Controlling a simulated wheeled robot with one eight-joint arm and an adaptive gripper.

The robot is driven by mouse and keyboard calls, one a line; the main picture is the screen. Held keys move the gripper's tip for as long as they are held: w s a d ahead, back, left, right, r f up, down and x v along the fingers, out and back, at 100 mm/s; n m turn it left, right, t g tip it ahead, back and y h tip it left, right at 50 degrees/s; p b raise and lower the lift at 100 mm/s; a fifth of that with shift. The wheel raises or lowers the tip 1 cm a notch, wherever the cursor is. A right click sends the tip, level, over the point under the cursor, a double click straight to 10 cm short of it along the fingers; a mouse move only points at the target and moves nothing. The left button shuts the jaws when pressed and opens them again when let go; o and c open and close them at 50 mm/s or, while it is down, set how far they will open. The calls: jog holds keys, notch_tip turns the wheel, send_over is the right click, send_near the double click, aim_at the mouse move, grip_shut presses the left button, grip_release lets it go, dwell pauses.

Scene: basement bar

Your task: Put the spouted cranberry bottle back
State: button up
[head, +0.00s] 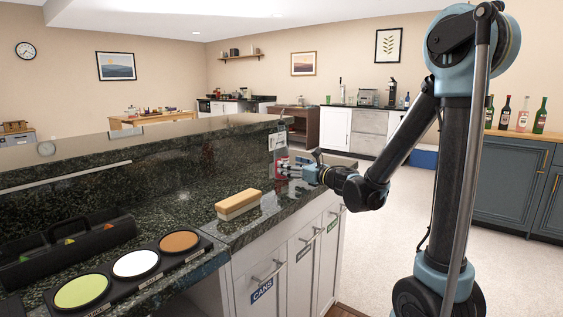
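My gripper (290,169) is at the far end of the dark stone counter, pointing left, low over the counter top. Just beyond its fingertips is a small pale, see-through shape with red in its lower part (279,146). It may be the spouted cranberry bottle, but it is too small to be sure. The fingers overlap its red part, and I cannot tell whether they are shut on it or only beside it. No spout can be made out.
A wood-topped block (238,204) lies on the counter. Nearer are a tray with green, white and orange discs (136,263) and a black caddy (68,251). A raised ledge (150,157) runs behind. Several bottles (522,114) stand on the right cabinet.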

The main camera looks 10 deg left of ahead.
jog(key=shift+x, duration=2.85)
jog(key=shift+w+d+f, duration=0.1)
jog(key=shift+w+f, duration=0.05)
jog(key=c, duration=1.6)
